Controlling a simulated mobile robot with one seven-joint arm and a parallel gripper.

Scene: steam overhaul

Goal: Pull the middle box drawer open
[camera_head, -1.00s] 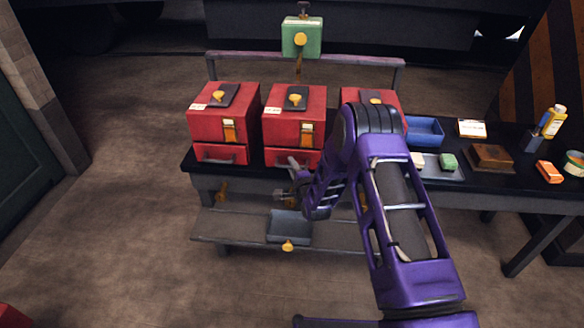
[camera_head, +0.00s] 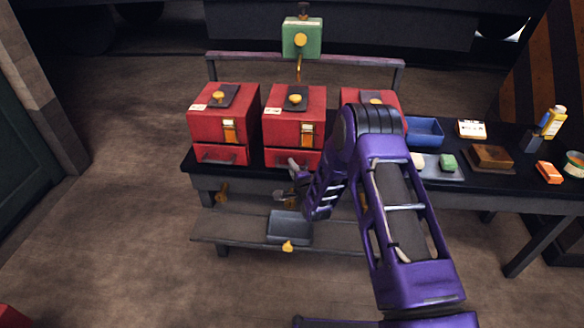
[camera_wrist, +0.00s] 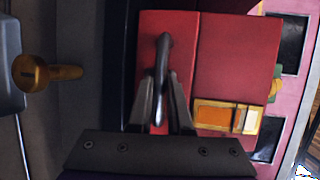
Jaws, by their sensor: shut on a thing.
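The middle red box (camera_head: 283,118) stands on the black bench top, with a gold knob on its lid and a gold latch on its front. Its drawer (camera_head: 272,158) is the low red front below; how far it stands out cannot be told. The drawer also shows in the wrist view (camera_wrist: 148,40) as the left red panel, with a grey bar handle (camera_wrist: 164,45). My gripper (camera_wrist: 162,82) is shut on this handle, its fingers on either side. In the head view my gripper (camera_head: 293,180) is at the drawer's right part, partly hidden by my wrist.
A similar red box (camera_head: 215,125) stands to the left and another (camera_head: 360,97) to the right, mostly behind my arm. Below is a shelf (camera_head: 225,228) with a grey tray (camera_head: 290,228). A blue bin (camera_head: 425,130) and small items are on the right bench.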

